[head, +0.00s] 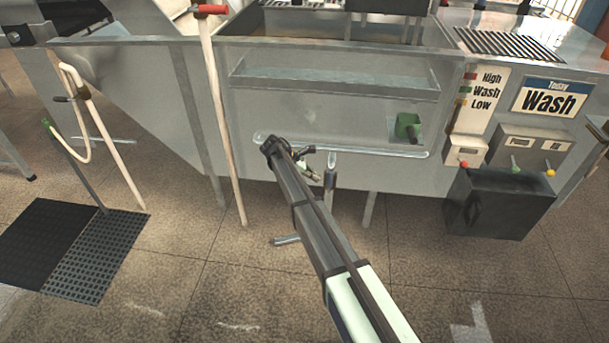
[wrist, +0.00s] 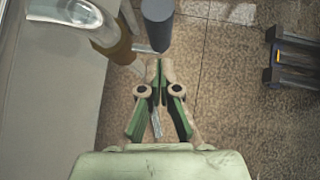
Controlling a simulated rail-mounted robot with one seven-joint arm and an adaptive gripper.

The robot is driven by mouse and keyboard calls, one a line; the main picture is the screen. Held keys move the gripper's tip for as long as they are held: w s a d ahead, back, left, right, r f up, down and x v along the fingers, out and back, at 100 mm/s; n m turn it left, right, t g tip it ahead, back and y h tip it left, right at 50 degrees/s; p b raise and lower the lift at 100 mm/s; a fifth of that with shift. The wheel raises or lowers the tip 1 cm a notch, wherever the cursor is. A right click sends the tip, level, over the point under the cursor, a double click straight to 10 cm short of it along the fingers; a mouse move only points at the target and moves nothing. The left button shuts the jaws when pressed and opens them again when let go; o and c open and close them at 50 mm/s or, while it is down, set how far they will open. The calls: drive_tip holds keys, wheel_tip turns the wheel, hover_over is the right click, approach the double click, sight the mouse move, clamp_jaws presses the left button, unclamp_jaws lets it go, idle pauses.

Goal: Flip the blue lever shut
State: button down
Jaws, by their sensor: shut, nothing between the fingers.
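My gripper (head: 314,176) is at the far end of my arm, in front of the steel machine's lower front, just left of a short vertical pipe (head: 330,184). In the wrist view my gripper (wrist: 158,66) has its fingertips together, with nothing held. A dark blue-grey cylinder (wrist: 157,22) stands just beyond the fingertips; I cannot tell whether they touch. It may be the blue lever, but I cannot tell for sure. A small grey-blue bar (head: 286,240) shows low down, left of my arm in the head view.
A clear horizontal tube (head: 380,151) runs along the machine's front. A red-handled pole (head: 222,120) stands left of my arm. A control panel (head: 478,101) and dark box (head: 498,204) are at right. A black floor mat (head: 75,248) lies left. The floor between is open.

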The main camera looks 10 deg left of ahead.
drive_tip(key=shift+w+d, duration=0.2)
drive_tip(key=shift+d, duration=0.75)
drive_tip(key=shift+r, duration=0.15)
